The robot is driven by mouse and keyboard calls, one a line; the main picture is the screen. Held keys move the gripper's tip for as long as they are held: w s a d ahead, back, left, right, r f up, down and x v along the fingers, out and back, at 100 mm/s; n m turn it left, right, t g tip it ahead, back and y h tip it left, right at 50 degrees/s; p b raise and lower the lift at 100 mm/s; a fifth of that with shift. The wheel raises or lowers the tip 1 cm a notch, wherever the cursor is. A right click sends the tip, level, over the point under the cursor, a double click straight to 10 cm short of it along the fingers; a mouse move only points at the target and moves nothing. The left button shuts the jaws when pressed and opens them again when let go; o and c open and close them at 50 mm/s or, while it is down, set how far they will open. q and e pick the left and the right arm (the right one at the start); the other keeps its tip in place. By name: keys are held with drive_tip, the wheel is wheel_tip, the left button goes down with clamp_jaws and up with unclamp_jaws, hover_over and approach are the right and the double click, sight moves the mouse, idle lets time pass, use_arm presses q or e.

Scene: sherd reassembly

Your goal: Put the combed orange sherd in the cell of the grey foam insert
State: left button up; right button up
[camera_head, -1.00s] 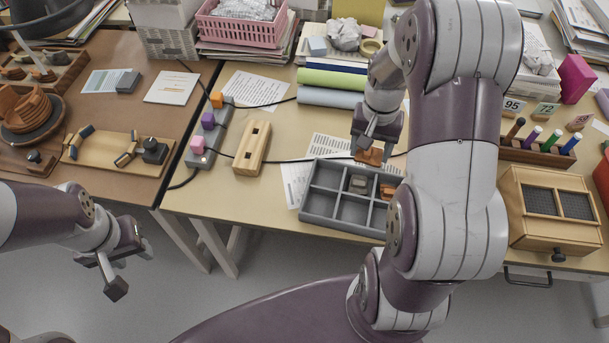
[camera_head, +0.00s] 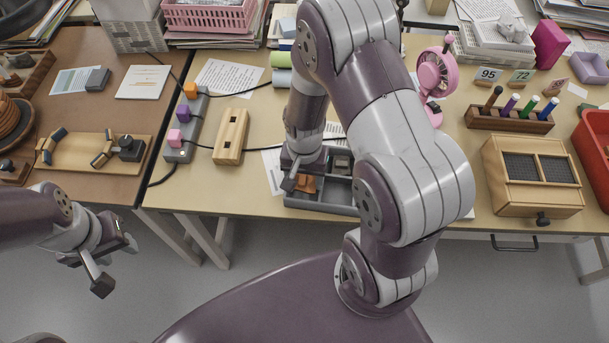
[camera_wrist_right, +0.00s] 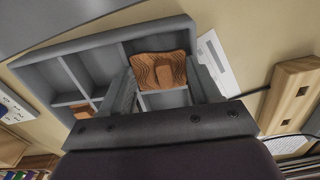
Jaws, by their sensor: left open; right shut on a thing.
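The combed orange sherd (camera_wrist_right: 160,70), marked with wavy lines, is between the fingers of my right gripper (camera_wrist_right: 165,85), which is shut on it. In the head view the sherd (camera_head: 305,184) shows below the right gripper (camera_head: 300,175), at the left front cell of a grey tray (camera_head: 325,207). The tray (camera_wrist_right: 50,45) has several cells. I cannot tell whether the sherd touches the cell floor. Another orange piece (camera_wrist_right: 82,112) lies in another cell. My left gripper (camera_head: 114,264) is open and empty, off the table.
A wooden block with slots (camera_head: 231,137) and a grey strip with coloured cubes (camera_head: 186,125) lie left of the tray. A pen rack (camera_head: 509,119), a wooden box (camera_head: 531,176) and a pink fan (camera_head: 436,75) stand to the right. My right arm covers part of the table.

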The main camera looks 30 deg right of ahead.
sight(304, 179)
drive_tip(key=shift+f, duration=0.35)
drive_tip(key=shift+s+f+b, duration=0.2)
drive_tip(key=shift+s+b, duration=0.1)
drive_tip(key=shift+b, duration=0.05)
drive_tip(key=o, duration=0.9)
drive_tip(key=shift+o, duration=0.9)
drive_tip(key=shift+s+f, duration=0.15)
drive_tip(key=shift+s, duration=0.1)
drive_tip(key=r, duration=0.3)
drive_tip(key=w+r+p, duration=0.1)
drive_tip(key=r, duration=0.1)
drive_tip(key=shift+w+r, duration=0.2)
drive_tip(key=shift+r, duration=0.2)
drive_tip(key=s+a+r+n+t, duration=0.1)
drive_tip(key=s+a+r+n, duration=0.1)
drive_tip(key=s+r+n, duration=0.2)
wheel_tip(304, 179, up, 6)
drive_tip(key=n+p, duration=0.1)
drive_tip(key=n, duration=0.2)
drive_tip(key=shift+s+a+n+t, duration=0.25)
drive_tip(key=shift+s+n+t, duration=0.05)
